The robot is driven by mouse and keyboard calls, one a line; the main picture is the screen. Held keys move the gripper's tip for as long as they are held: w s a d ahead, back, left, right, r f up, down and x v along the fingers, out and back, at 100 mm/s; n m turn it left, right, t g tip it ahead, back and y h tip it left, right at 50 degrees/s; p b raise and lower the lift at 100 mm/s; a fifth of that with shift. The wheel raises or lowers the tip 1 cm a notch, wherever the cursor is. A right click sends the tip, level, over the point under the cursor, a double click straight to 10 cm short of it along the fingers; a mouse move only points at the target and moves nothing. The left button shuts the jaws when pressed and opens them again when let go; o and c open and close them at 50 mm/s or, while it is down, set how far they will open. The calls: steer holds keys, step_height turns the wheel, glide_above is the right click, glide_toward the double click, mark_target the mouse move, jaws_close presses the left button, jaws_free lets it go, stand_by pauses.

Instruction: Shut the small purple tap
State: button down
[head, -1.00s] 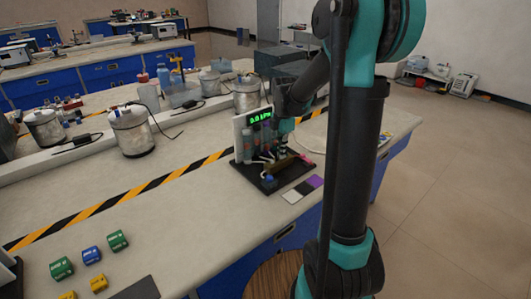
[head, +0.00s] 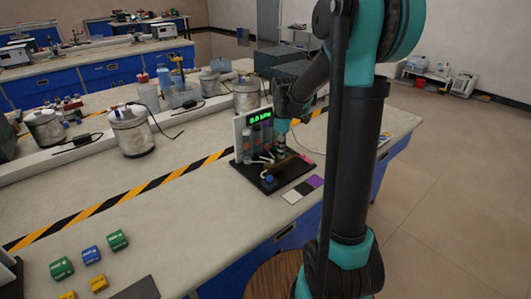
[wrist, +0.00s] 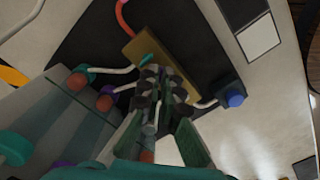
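A brass-coloured block (wrist: 150,52) lies on the black base of the small rig, with hoses running from it. In the wrist view, my gripper (wrist: 161,88) is over the block's near edge, its fingertips close together. The fingers cover part of the block, and I cannot tell whether anything is between them. A small purple part (wrist: 106,90) shows at a hose end by a clear column, left of the fingers. A teal lever (wrist: 145,60) shows beside the fingertips. I cannot make out the purple tap's handle for certain. In the head view, my gripper (head: 282,150) is low at the rig.
The rig has a lit green display (head: 260,115) reading about 0.0 kPa. A blue knob (wrist: 235,100) is right of the block. White, grey and purple patches (head: 315,181) lie in front. Metal canisters (head: 132,130) stand farther left. The bench at the front left has several coloured blocks.

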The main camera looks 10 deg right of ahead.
steer(key=m, duration=0.3)
steer(key=shift+m, duration=0.3)
steer(key=m, duration=0.3)
steer(key=c, duration=2.1)
jaws_free()
steer(key=shift+o, duration=0.2)
steer(key=shift+r, duration=0.1)
steer(key=shift+r, duration=3.4)
